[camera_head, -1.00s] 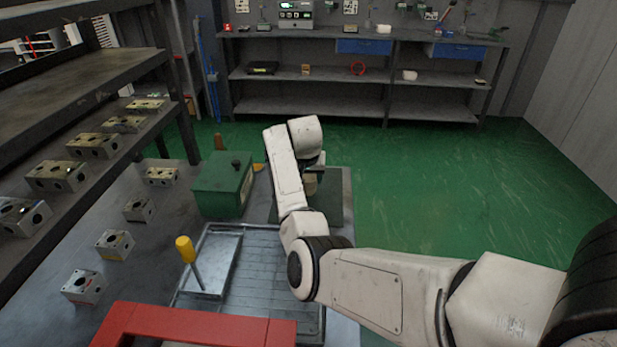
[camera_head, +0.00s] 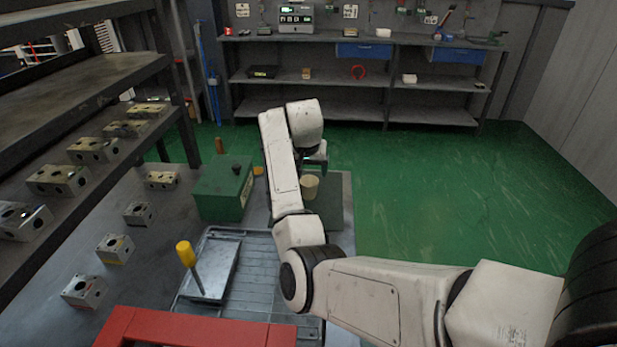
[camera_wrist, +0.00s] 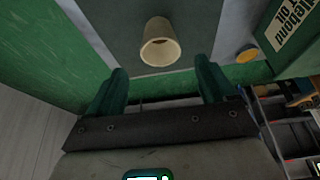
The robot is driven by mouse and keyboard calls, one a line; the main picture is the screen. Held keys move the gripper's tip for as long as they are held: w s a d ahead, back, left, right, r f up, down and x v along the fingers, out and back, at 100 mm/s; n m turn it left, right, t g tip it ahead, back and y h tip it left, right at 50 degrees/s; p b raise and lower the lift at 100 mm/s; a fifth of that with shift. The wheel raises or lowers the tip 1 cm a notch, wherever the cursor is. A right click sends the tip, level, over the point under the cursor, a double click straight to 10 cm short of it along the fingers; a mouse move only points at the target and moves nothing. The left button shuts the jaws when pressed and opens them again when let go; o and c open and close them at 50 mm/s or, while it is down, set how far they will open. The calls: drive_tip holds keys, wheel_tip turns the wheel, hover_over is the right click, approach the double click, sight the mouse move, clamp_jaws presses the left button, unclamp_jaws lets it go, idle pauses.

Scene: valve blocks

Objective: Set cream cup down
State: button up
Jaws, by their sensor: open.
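The cream cup (camera_head: 310,187) stands on a dark green mat (camera_head: 333,211) at the far right part of the workbench. In the wrist view the cup (camera_wrist: 160,44) is upright on the mat, beyond my fingertips and roughly centred between them. My gripper (camera_wrist: 160,75) is open and empty, with its two green fingers apart and clear of the cup. In the head view my gripper (camera_head: 314,160) is mostly hidden by my arm, just above and behind the cup.
A green box (camera_head: 222,188) stands left of the mat. A yellow-handled tool (camera_head: 185,252) stands at a metal tray (camera_head: 214,268). Several valve blocks (camera_head: 115,249) line the left of the bench. A red frame (camera_head: 190,327) is at the front.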

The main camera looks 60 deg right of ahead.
drive_tip(key=v, duration=0.5)
drive_tip(key=shift+r, duration=0.25)
drive_tip(key=shift+r, duration=0.1)
